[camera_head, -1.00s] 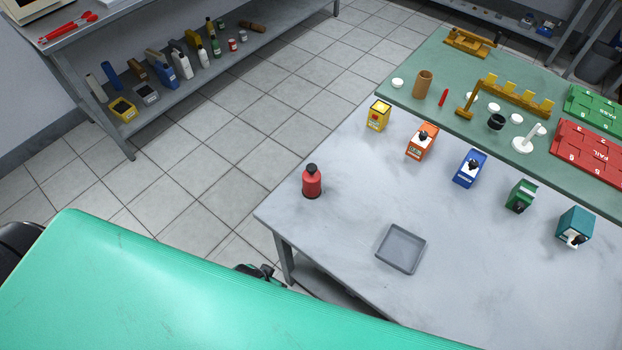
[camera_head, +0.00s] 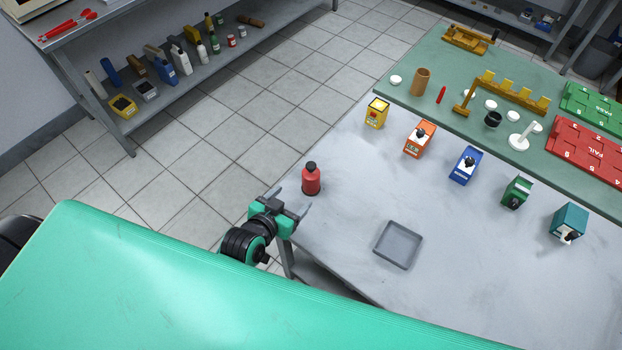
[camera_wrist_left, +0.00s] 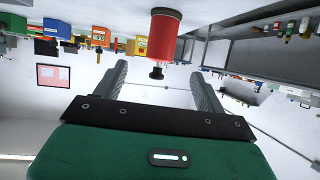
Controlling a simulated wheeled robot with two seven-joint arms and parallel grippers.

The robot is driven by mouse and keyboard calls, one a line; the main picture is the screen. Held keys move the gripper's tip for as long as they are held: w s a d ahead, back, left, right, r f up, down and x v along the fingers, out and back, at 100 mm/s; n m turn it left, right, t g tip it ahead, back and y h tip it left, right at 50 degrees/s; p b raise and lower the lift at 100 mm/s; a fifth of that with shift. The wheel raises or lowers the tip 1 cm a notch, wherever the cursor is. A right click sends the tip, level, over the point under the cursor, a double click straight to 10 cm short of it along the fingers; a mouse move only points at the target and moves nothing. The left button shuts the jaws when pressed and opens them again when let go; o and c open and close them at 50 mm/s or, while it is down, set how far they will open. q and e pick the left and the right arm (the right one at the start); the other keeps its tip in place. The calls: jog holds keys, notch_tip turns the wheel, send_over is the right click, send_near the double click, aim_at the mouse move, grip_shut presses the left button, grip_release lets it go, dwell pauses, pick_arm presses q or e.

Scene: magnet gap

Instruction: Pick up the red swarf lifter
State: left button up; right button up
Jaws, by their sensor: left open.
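The red swarf lifter (camera_head: 311,181) is a red cylinder with a black knob on top, standing upright near the left corner of the grey table. My left gripper (camera_head: 291,203) is open at the table's left edge, just in front of and left of the lifter, not touching it. In the left wrist view, which appears upside down, the lifter (camera_wrist_left: 162,38) hangs ahead of the open fingers (camera_wrist_left: 160,82), its black knob pointing down between the two fingertips. Nothing is between the fingers' inner faces at their base. My right gripper is not seen.
A shallow grey tray (camera_head: 398,245) lies right of the lifter. Yellow (camera_head: 377,113), orange (camera_head: 420,139), blue (camera_head: 465,165), green (camera_head: 516,192) and teal (camera_head: 569,222) blocks stand in a row behind. A green mat (camera_head: 445,70) holds fixtures at the back. The table between is clear.

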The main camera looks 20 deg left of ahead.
aim_at(307, 181)
pick_arm(q)
jog(key=x, duration=0.5)
jog(key=p+x, duration=0.1)
jog(key=x, duration=0.2)
jog(key=shift+w+r, duration=0.25)
jog(key=shift+w, duration=0.2)
jog(key=shift+p+x, duration=0.9)
jog(key=shift+x, duration=1.8)
jog(key=shift+r, duration=0.1)
jog(key=c, duration=1.3)
jog(key=shift+o, duration=0.2)
jog(key=shift+r, duration=0.1)
